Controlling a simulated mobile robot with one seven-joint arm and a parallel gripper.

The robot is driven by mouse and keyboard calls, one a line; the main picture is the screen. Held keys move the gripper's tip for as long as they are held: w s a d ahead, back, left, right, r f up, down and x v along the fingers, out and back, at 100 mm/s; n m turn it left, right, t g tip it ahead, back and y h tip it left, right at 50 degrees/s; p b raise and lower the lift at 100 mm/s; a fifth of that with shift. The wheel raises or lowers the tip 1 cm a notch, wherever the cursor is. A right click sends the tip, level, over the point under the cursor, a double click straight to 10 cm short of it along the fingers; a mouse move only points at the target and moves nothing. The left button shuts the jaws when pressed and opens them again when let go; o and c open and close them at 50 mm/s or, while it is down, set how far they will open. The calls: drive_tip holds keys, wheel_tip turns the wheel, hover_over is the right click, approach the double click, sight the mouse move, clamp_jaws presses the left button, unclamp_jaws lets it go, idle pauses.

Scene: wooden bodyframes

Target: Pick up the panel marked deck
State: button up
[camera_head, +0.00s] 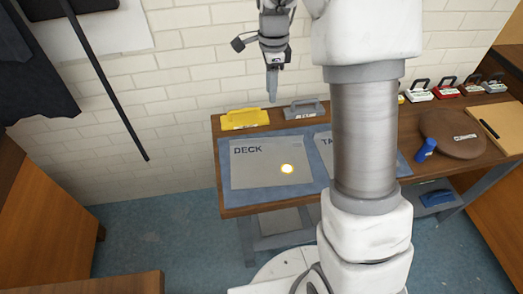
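The panel marked DECK (255,172) is a flat grey sheet lying on a blue mat (226,191) at the left end of the wooden workbench. A round white spot with a yellow rim (287,169) shows on its right half. My gripper (272,97) points down in front of the white brick wall, above and beyond the panel in the picture, apart from it. Its fingers overlap in this view, so I cannot see a gap between them. I see nothing held. A second grey panel marked TA... (322,150) lies to the right, partly hidden behind my arm.
A yellow holder (245,119) and a grey holder (305,109) stand at the bench's back edge. A brown round item (452,134), a blue object (426,149), a clipboard (504,123) and several handled items lie to the right. A dark pole (105,80) stands left.

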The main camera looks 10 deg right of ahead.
drive_tip(key=shift+m, duration=0.3)
drive_tip(key=f, duration=0.8)
drive_tip(key=w+f+b, duration=0.1)
drive_tip(key=f, duration=0.4)
drive_tip(key=shift+w+a, duration=0.1)
drive_tip(key=shift+a, duration=0.05)
drive_tip(key=shift+s+a+f, duration=0.15)
drive_tip(key=shift+s+f, duration=0.05)
drive_tip(key=shift+f, duration=1.15)
drive_tip(key=shift+s+a+f, duration=0.1)
drive_tip(key=shift+s+f, duration=0.05)
drive_tip(key=shift+f, duration=1.2)
clamp_jaws()
